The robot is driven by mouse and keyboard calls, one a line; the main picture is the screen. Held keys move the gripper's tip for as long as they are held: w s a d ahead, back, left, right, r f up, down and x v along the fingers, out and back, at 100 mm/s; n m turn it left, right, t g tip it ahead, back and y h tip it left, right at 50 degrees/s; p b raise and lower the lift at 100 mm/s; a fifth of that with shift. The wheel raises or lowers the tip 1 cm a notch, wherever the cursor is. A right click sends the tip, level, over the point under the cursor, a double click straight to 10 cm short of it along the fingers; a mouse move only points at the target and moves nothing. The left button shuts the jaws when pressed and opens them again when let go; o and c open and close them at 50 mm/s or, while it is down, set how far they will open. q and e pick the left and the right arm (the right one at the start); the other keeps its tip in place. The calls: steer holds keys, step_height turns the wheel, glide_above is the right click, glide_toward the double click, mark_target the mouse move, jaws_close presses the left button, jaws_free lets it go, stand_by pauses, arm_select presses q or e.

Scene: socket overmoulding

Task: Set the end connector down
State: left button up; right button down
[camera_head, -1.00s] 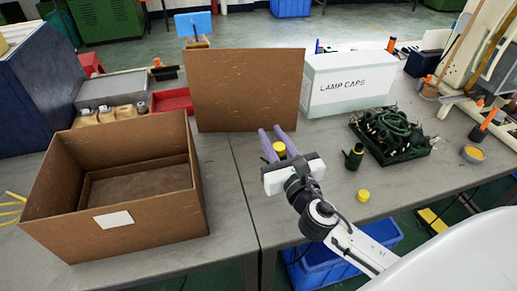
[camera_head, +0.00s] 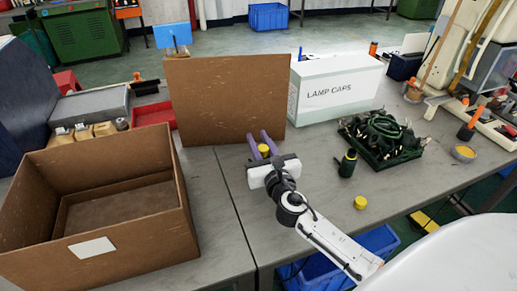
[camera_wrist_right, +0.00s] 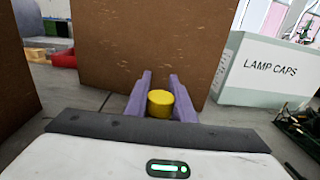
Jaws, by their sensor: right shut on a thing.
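My right gripper (camera_head: 258,138) has purple fingers and is shut on a yellow-topped piece (camera_head: 263,150), which I take for the end connector. It also shows between the fingers in the right wrist view (camera_wrist_right: 160,103). The gripper is in front of the upright brown cardboard panel (camera_head: 225,100), over the table near the seam. The lower part of the piece is hidden, so I cannot tell whether it touches the table. My left gripper is not in view.
An open cardboard box (camera_head: 95,225) stands at left. A white LAMP CAPS box (camera_head: 335,92) is behind right. A dark bottle-like piece (camera_head: 347,163), a yellow cap (camera_head: 360,202) and a green tray of cables (camera_head: 385,155) lie right. Bare table lies between gripper and dark piece.

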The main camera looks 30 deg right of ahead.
steer(key=shift+f, duration=0.65)
steer(key=c, duration=1.5)
jaws_free()
